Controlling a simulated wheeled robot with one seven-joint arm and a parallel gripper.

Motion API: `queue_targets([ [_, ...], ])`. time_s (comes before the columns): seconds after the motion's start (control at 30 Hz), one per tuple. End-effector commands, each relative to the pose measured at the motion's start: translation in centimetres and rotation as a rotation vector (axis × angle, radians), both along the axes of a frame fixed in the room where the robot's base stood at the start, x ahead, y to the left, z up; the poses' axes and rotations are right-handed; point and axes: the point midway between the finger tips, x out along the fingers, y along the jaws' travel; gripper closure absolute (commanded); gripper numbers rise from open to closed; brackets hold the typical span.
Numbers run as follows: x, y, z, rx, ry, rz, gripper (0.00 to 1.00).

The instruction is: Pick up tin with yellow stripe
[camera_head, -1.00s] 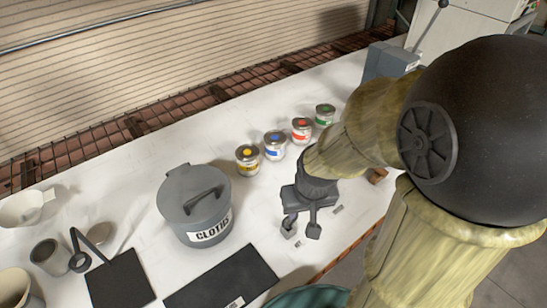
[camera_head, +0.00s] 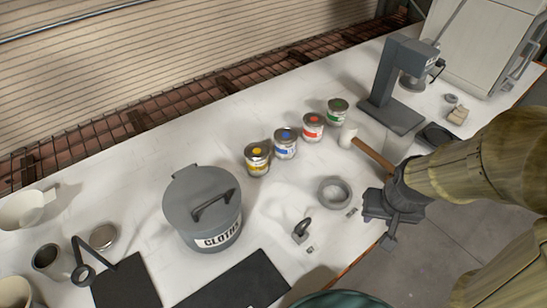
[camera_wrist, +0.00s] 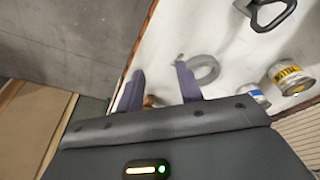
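The tin with the yellow stripe (camera_head: 257,163) stands upright on the white bench, at the near left end of a row of tins. It also shows in the wrist view (camera_wrist: 289,80) at the right. My gripper (camera_head: 393,222) is over the bench's front edge, to the right of the tin and well apart from it. In the wrist view my gripper's fingers (camera_wrist: 158,80) are spread with nothing held between them.
Tins with blue (camera_head: 286,147), red (camera_head: 312,129) and green (camera_head: 337,115) stripes continue the row. A lidded grey bin (camera_head: 188,205) stands left of the yellow tin. A grey ring-like dish (camera_head: 334,193) and a mallet (camera_head: 371,151) lie between the tins and my gripper.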

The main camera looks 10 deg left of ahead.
Motion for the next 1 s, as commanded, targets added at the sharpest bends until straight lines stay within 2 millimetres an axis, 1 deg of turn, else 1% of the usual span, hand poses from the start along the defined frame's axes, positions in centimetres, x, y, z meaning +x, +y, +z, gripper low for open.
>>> queue_targets([
  [0.33, 0.0, 0.0, 0.0, 0.000, 0.000, 0.000, 0.64],
  [0.37, 0.0, 0.0, 0.0, 0.000, 0.000, 0.000, 0.62],
  [0.5, 0.5, 0.0, -0.2, -0.008, -0.009, 0.020, 0.34],
  [0.57, 1.1, 0.2, -0.5, -0.018, -0.024, 0.052, 0.22],
  [0.6, 1.8, 0.3, -0.8, -0.027, -0.038, 0.083, 0.15],
  [0.63, 2.4, 0.4, -1.1, -0.034, -0.052, 0.111, 0.09],
  [0.67, 3.0, 0.7, -1.4, -0.040, -0.069, 0.146, 0.09],
  [0.77, 5.6, 2.1, -2.8, -0.050, -0.139, 0.290, 0.09],
  [0.8, 6.7, 3.0, -3.5, -0.044, -0.175, 0.356, 0.09],
  [0.87, 8.2, 4.6, -4.3, -0.023, -0.235, 0.457, 0.09],
  [0.9, 9.1, 5.8, -4.9, -0.001, -0.277, 0.520, 0.09],
  [0.97, 10.2, 7.9, -5.5, 0.042, -0.345, 0.611, 0.09],
  [1.0, 10.7, 9.5, -5.8, 0.078, -0.395, 0.668, 0.09],
])
